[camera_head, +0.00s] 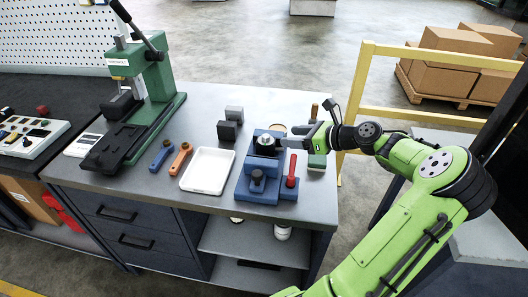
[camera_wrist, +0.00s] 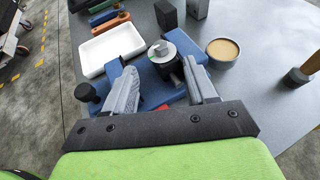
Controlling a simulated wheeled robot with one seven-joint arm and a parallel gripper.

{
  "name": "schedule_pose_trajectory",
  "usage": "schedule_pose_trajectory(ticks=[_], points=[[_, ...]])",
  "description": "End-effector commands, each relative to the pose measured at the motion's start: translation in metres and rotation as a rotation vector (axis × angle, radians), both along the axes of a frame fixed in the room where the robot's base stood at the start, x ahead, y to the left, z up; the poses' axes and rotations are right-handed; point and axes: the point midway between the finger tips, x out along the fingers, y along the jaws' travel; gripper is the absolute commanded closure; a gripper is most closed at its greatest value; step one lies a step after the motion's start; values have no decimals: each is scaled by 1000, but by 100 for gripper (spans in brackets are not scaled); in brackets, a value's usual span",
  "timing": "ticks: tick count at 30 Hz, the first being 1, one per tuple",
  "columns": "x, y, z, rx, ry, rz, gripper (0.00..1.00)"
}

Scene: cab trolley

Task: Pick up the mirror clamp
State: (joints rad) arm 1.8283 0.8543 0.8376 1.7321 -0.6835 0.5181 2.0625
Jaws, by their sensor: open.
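A grey round-topped piece with a dark body, apparently the mirror clamp (camera_head: 265,143), sits upright in a blue fixture (camera_head: 243,187) at the right of the workbench. It also shows in the wrist view (camera_wrist: 163,51), just ahead of and between my fingers. My gripper (camera_head: 285,138) is open and comes in from the right, close to the piece at the fixture's top. In the wrist view my gripper (camera_wrist: 160,68) has one finger on each side, with nothing held between them. I cannot tell whether a finger touches the piece; its lower part is hidden.
Dark blocks (camera_head: 228,130) stand behind. A round tan-filled tin (camera_wrist: 221,51) is beside the fixture. A green press (camera_head: 150,95) stands farther left.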

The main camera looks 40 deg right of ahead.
Motion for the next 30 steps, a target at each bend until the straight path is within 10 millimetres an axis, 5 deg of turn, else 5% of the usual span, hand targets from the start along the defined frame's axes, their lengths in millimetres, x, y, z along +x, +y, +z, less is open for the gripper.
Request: schedule_pose_trajectory(ticks=[15, 22, 30], points=[[76, 21, -37, 0, 3, 1, 44], [79, 21, -35, -1, 3, -1, 44], [79, 21, -35, -1, 3, -1, 82]])
